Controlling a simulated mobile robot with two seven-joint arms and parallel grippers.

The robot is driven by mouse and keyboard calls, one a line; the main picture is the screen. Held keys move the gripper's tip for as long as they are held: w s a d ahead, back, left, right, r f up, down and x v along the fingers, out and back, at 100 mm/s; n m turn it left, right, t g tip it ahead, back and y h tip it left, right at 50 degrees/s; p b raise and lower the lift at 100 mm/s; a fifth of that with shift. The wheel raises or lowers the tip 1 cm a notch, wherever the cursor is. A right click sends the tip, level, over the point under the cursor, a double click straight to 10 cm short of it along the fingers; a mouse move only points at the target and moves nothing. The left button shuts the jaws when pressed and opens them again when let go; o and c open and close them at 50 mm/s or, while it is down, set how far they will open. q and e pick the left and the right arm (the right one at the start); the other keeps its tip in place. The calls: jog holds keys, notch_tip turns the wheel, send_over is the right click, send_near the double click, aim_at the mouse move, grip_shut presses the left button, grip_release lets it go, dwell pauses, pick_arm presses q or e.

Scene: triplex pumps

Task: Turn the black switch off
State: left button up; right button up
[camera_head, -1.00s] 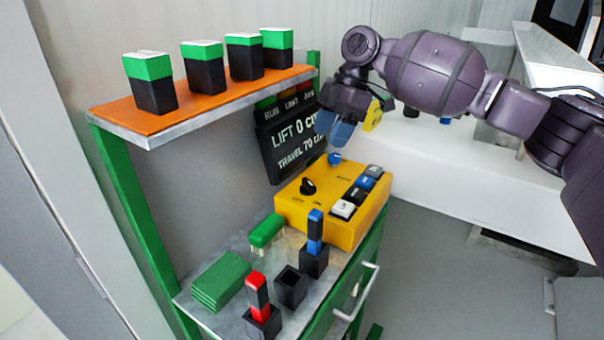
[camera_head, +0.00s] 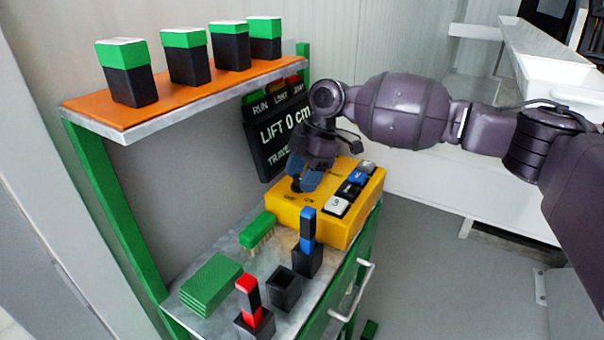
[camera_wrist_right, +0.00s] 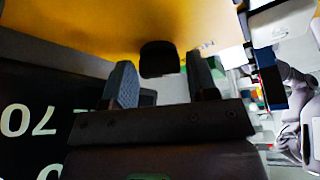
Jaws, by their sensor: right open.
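The yellow control box (camera_head: 325,221) stands on the metal bench and has several white, blue and black push buttons along its right side. In the head view my right gripper (camera_head: 303,184) is over the box's left part and hides the black switch. In the right wrist view the black switch (camera_wrist_right: 159,59) shows on the yellow face, just ahead of and between the two fingertips. My right gripper (camera_wrist_right: 163,80) is open there with nothing between its fingers. I cannot tell whether the fingers touch the switch. My left gripper is out of view.
A black display (camera_head: 275,132) reading "LIFT 0 cm" hangs behind the box, partly covered by my gripper. An orange shelf (camera_head: 90,103) holds several green-and-black blocks. Green plates (camera_head: 210,284), a green brush (camera_head: 257,229) and black holders (camera_head: 284,287) stand at the front.

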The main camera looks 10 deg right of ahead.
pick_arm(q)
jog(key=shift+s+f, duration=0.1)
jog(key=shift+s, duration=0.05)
pick_arm(e)
jog(key=shift+c, duration=0.4)
